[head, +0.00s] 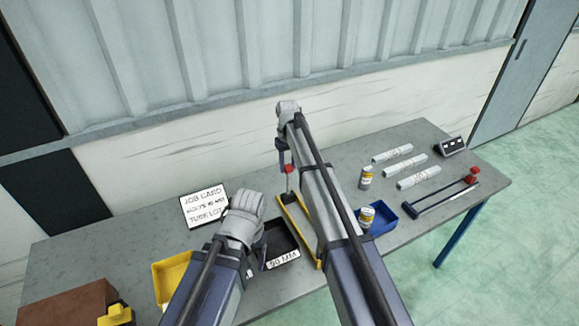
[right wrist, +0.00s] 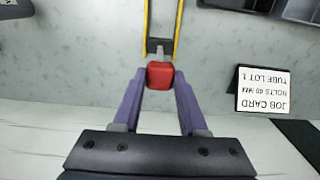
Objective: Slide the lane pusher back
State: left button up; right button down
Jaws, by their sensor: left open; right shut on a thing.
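The lane pusher is a dark block with a red knob (head: 288,170), set at the far end of a yellow-railed lane (head: 293,215). My right gripper (head: 283,158) is shut on the red knob. In the right wrist view the red knob (right wrist: 160,75) sits between the fingertips, with the yellow rails (right wrist: 147,20) running away beyond it. My right forearm hides part of the lane in the head view. My left gripper (head: 261,245) is open and empty, above the black tray left of the lane.
A job card (head: 205,207) stands behind the black tray (head: 283,259). A yellow bin (head: 172,279) is at left. Right of my right arm are a blue bin (head: 383,220), a can (head: 366,178), several white tubes (head: 405,165) and a second red-knobbed slide (head: 440,197).

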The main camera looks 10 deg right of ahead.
jog(key=shift+w, duration=0.25)
jog(key=shift+c, duration=2.2)
grip_release()
jog(key=shift+a, duration=0.1)
notch_tip(320, 180, up, 8)
jog(key=p, duration=0.8)
jog(key=shift+f, duration=0.1)
jog(key=shift+s, duration=0.1)
jog(key=s+f+b, duration=0.4)
jog(key=s, duration=0.8)
jog(key=s+a+f+b, duration=0.1)
jog(key=s+f+b, duration=0.4)
jog(key=s, duration=0.7)
jog(key=s+a+f+h+b, duration=0.1)
jog(key=s+f+b, duration=0.3)
jog(key=s, duration=0.8)
jog(key=shift+s+f+b, duration=0.35)
jog(key=shift+b, duration=0.15)
